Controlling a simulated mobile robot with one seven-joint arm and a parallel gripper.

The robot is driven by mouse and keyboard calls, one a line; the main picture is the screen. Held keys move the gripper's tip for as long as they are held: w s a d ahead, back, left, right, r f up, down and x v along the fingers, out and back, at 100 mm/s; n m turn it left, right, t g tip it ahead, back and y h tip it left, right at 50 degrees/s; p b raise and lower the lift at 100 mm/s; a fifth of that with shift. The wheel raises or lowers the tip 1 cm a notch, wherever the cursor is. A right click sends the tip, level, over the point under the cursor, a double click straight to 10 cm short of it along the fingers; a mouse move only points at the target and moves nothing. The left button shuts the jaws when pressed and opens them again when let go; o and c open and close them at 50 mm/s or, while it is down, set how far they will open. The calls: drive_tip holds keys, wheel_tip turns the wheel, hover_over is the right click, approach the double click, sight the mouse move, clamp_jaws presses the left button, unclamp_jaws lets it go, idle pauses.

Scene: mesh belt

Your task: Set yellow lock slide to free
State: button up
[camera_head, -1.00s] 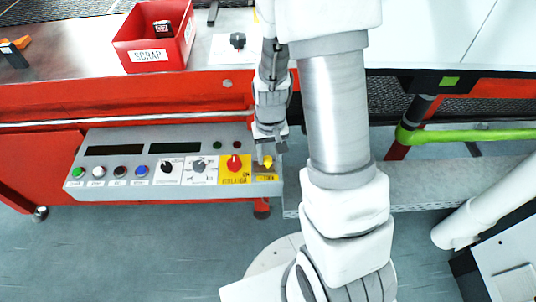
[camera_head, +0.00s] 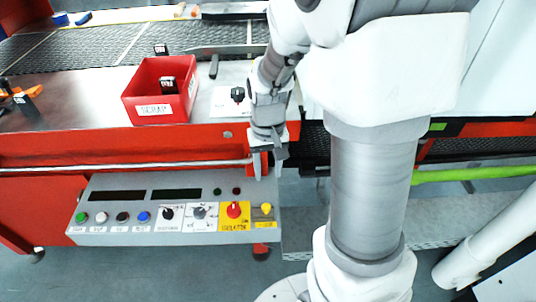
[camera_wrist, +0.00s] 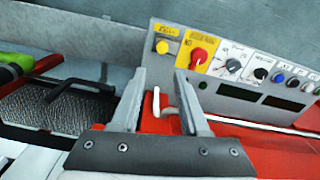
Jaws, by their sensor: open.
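The yellow lock slide (camera_head: 266,209) is a small yellow knob on a yellow-labelled plate at the right end of the grey control panel (camera_head: 110,238). It also shows in the wrist view (camera_wrist: 162,46), at the panel's left end there. My gripper (camera_head: 268,177) is open and empty, above and behind the panel, apart from the slide. In the wrist view my two fingers (camera_wrist: 167,95) stand apart, with the slide beyond their tips. Which position the slide is in is too small to tell.
A red rotary knob (camera_head: 236,210) sits just left of the slide, with other dials and several coloured buttons further left. A red scrap bin (camera_head: 158,108) stands on the table behind.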

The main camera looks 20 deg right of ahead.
drive_tip(key=shift+r, duration=1.55)
drive_tip(key=shift+r, duration=0.1)
drive_tip(key=s+a+r+n+t+p, duration=0.1)
drive_tip(key=s+r+p, duration=0.3)
drive_tip(key=r, duration=0.7)
drive_tip(key=s+a+r+t+p, duration=0.2)
drive_tip(key=s+r+t+p, duration=0.2)
drive_tip(key=s+r, duration=0.4)
wheel_tip(320, 180, up, 4)
drive_tip(key=shift+s+a+r+n+t+p, duration=0.1)
drive_tip(key=shift+s+a+n+t+p, duration=0.05)
drive_tip(key=shift+s+n+t+p, duration=0.2)
